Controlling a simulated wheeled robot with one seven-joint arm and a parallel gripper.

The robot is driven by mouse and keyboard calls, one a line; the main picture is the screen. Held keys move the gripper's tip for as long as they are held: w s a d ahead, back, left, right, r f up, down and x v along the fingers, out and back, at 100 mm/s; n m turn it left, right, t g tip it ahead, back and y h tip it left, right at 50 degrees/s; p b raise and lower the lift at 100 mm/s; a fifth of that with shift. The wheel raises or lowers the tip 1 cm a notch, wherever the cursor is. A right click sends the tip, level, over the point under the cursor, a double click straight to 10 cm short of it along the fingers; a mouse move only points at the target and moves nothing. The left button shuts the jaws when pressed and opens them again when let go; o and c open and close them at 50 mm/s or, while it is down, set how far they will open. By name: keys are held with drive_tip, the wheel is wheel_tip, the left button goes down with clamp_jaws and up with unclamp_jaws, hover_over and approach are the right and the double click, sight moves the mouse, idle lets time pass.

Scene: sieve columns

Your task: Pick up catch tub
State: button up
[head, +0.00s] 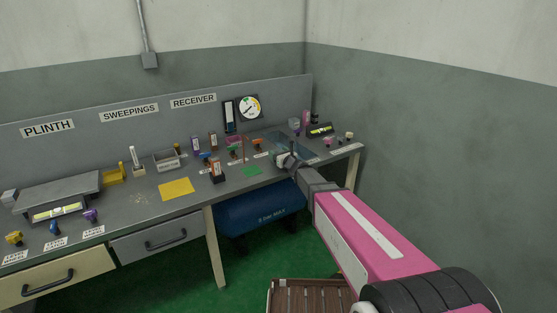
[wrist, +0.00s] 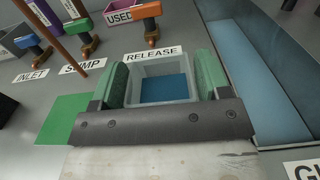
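The catch tub appears to be the small translucent, pale grey box (wrist: 165,70) with a blue patch inside, seen from above in the wrist view. It sits on the bench just below the RELEASE label. My gripper (wrist: 162,80) has one green-padded finger on each side of it. The pads lie very close to the tub's side walls, and I cannot tell whether they press on them. In the head view my gripper (head: 287,160) is low over the right part of the bench, and it hides the tub there.
A blue-floored trough (wrist: 262,95) lies right of my gripper. Several valve handles, one orange (wrist: 147,12), stand beyond the labels, with a brown rod (wrist: 48,30) at upper left. A flat green square (wrist: 68,118) lies at left. A wall (head: 440,150) closes the right side.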

drive_tip(key=c, duration=0.5)
